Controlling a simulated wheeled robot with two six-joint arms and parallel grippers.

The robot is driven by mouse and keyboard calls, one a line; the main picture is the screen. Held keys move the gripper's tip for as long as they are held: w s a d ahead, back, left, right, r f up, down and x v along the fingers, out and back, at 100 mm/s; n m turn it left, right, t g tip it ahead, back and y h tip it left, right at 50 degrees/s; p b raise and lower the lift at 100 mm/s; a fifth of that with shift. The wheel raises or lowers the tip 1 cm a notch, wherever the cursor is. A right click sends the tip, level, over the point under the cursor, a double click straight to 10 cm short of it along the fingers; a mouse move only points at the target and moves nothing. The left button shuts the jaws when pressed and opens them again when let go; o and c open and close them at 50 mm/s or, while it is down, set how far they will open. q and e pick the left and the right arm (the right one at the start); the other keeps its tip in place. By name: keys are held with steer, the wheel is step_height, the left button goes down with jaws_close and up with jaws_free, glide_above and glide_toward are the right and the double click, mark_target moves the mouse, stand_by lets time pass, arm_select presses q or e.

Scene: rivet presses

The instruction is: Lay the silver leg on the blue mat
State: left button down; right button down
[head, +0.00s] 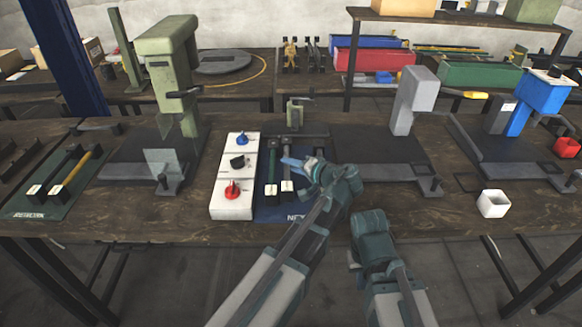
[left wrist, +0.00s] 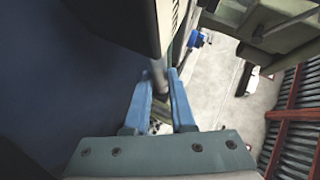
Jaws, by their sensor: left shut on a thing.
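The blue mat (head: 268,213) lies on the near bench, right of a white panel with knobs. The silver leg (head: 288,173), a thin grey rod with a pale tag at its near end, is over the mat beside a dark green leg (head: 272,168). My left gripper (head: 290,162) is at the silver leg. In the left wrist view, its blue fingers (left wrist: 161,95) are shut on a grey rod (left wrist: 159,72). I cannot tell whether the leg touches the mat. My right arm is low, right of the left one; its fingers do not show.
The white panel (head: 233,180) with blue, black and red knobs borders the mat. A green press (head: 175,75) stands left, a grey press (head: 410,100) right. A green mat (head: 40,205) with two legs lies far left.

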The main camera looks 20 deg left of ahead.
arm_select(q)
steer(key=shift+f+b, duration=0.4)
steer(key=shift+s+f, duration=0.15)
steer(key=shift+f, duration=0.05)
steer(key=c, duration=0.8)
jaws_free()
steer(key=shift+s+b, duration=0.1)
steer(key=shift+b, duration=0.2)
steer(key=shift+o, duration=0.2)
steer(key=shift+r, duration=0.15)
